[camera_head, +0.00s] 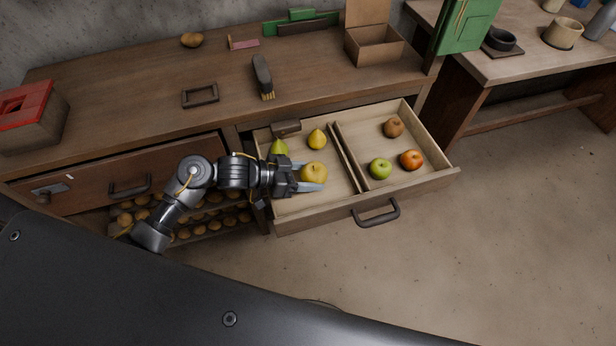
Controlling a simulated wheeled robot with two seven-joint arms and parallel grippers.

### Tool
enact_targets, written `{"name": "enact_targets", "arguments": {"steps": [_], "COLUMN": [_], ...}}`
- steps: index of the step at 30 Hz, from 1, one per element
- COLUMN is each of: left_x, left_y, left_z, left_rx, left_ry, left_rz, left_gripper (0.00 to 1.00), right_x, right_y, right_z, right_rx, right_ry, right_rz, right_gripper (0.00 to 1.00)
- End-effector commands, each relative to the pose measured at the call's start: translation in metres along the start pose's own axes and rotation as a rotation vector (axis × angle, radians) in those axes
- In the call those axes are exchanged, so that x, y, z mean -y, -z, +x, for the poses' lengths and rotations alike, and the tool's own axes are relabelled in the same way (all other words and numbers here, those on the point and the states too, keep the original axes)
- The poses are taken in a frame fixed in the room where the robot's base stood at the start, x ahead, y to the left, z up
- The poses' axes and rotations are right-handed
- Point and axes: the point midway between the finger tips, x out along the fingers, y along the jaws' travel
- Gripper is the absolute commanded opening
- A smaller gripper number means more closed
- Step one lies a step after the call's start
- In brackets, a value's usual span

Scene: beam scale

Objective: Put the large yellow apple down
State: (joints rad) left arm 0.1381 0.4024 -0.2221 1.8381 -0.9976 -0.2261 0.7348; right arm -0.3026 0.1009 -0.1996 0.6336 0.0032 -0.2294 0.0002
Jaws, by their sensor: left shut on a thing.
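The large yellow apple (314,173) is between the fingers of my left gripper (312,177), which is shut on it. They are at the left compartment of the open drawer (410,190). I cannot tell whether the apple touches the drawer floor. The right compartment holds a green apple (380,169), a red-orange apple (411,160) and a brown fruit (393,127). My right gripper is not in view.
A thin divider (347,158) splits the drawer. A small brown block (286,128) is at the left compartment's back. The wooden bench top (330,75) carries a brush (262,77) and an open box (374,46). Several round brown things (215,224) lie on a low shelf.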

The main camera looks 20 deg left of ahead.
Motion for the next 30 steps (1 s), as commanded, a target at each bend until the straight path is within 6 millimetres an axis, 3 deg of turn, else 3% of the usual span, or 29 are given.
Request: {"name": "enact_targets", "arguments": {"steps": [26,27,30], "left_x": [0.003,0.003,0.003], "left_y": [-0.023,-0.025,-0.026], "left_z": [0.009,0.009,0.01], "left_rx": [0.005,0.007,0.01], "left_ry": [-0.002,-0.003,-0.004], "left_rz": [-0.006,-0.007,-0.01], "left_gripper": [0.33,0.61,0.74], "right_x": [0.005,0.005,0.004], "right_y": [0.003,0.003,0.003], "right_z": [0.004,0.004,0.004], "right_rx": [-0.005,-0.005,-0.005], "right_ry": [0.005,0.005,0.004], "right_rz": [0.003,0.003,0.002], "right_gripper": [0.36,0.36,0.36]}}
